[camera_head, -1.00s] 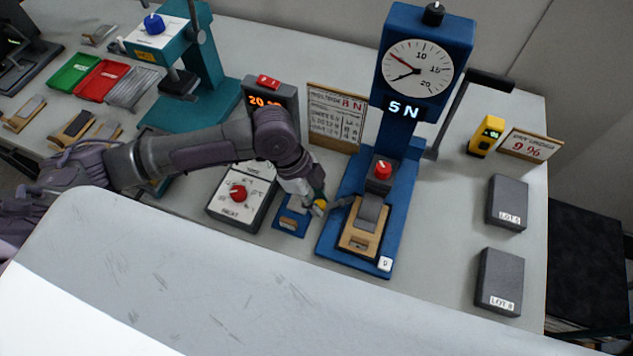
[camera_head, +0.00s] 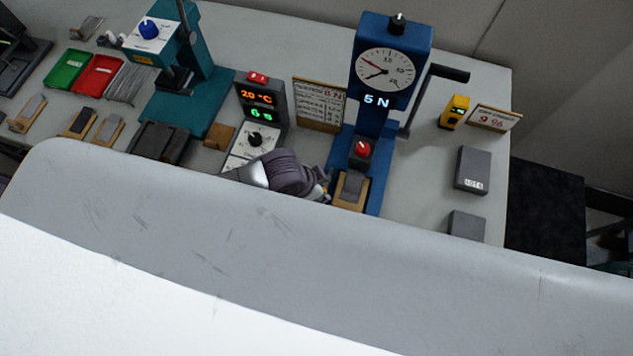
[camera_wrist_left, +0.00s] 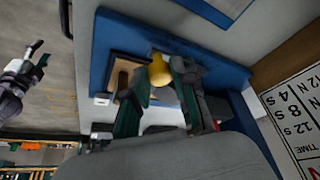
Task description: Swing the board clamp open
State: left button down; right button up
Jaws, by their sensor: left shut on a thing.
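The blue press stand (camera_head: 377,128) with a round dial and a "5 N" display stands right of centre in the head view. On its base lies a wooden board (camera_head: 350,193) with a grey strip, its near end hidden by the grey edge in front. In the left wrist view, my left gripper (camera_wrist_left: 160,80) is shut on the yellow round knob (camera_wrist_left: 160,70) of the board clamp, beside the wooden board (camera_wrist_left: 122,75). In the head view this gripper is mostly hidden. My right gripper (camera_wrist_left: 38,58) shows at the left of the wrist view, fingers apart and empty, away from the stand.
A timer unit (camera_head: 262,105) and a parameter card (camera_head: 320,104) stand left of the blue stand. Grey lot boxes (camera_head: 473,170) and a yellow meter (camera_head: 455,111) stand to its right. A teal device (camera_head: 196,80) and coloured trays (camera_head: 98,76) stand farther left.

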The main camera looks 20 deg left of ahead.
pick_arm(q)
jog(key=shift+d+n, duration=0.2)
jog(key=shift+n, duration=0.2)
jog(key=c, duration=0.9)
grip_release()
jog(key=shift+c, duration=0.2)
jog(key=shift+r, duration=0.1)
jog(key=v, duration=1.1)
jog(key=shift+s+r, duration=0.3)
jog(key=shift+r, duration=0.05)
